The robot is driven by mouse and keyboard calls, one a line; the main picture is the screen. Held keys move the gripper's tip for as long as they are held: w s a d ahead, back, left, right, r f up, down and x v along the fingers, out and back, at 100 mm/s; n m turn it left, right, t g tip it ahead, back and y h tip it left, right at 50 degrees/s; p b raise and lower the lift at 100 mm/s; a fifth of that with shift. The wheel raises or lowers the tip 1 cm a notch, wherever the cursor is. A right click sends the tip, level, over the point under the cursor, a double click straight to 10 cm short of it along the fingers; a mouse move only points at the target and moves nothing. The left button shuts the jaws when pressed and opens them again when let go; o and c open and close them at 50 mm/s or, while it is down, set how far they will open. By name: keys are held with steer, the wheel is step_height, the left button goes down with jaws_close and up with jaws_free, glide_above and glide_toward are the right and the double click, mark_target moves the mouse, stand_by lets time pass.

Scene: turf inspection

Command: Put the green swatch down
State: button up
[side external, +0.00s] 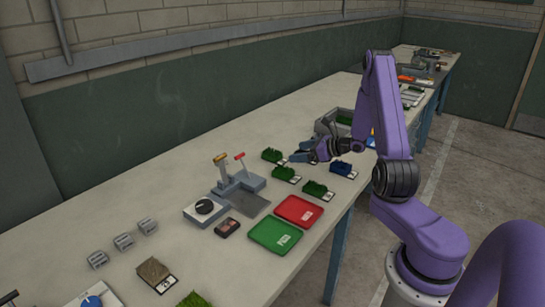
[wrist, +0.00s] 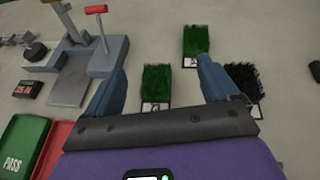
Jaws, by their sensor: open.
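My gripper (side external: 300,156) is open above the bench, among several turf swatches. In the wrist view its two blue fingers (wrist: 162,66) stand wide apart. A green swatch (wrist: 157,80) on a card with a label appears between them, with a gap on each side. A second green swatch (wrist: 195,39) lies beyond the fingertips. A black swatch (wrist: 242,77) is to the right of the right finger. In the side view, green swatches (side external: 272,155) (side external: 286,173) (side external: 316,189) lie on the bench near my gripper, and nothing shows held in it.
A blue swatch (side external: 342,168) lies right of my gripper. A green tray (side external: 274,236) marked PASS and a red tray (side external: 298,211) sit near the bench's front edge. A grey lever device (side external: 238,185) stands to the left. A grey bin (side external: 335,124) is behind my gripper.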

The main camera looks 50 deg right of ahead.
steer(key=d, duration=0.1)
steer(key=s+d+f+m+h, duration=0.1)
steer(key=d+m+h, duration=0.1)
steer(key=shift+s+d+f, duration=0.15)
steer(key=shift+s+d, duration=0.2)
steer(key=shift+s, duration=0.05)
steer(key=shift+d+f, duration=0.15)
steer(key=shift+d, duration=0.15)
glide_toward(275, 153)
steer(key=x, duration=0.4)
steer(key=shift+a+f, duration=0.15)
steer(key=shift+f, duration=0.1)
steer(key=shift+d+x, duration=0.15)
steer(key=shift+x, duration=1.15)
steer(key=shift+d+x, duration=0.15)
steer(key=shift+x, duration=1.15)
steer(key=shift+r, duration=0.15)
steer(key=c, duration=1.1)
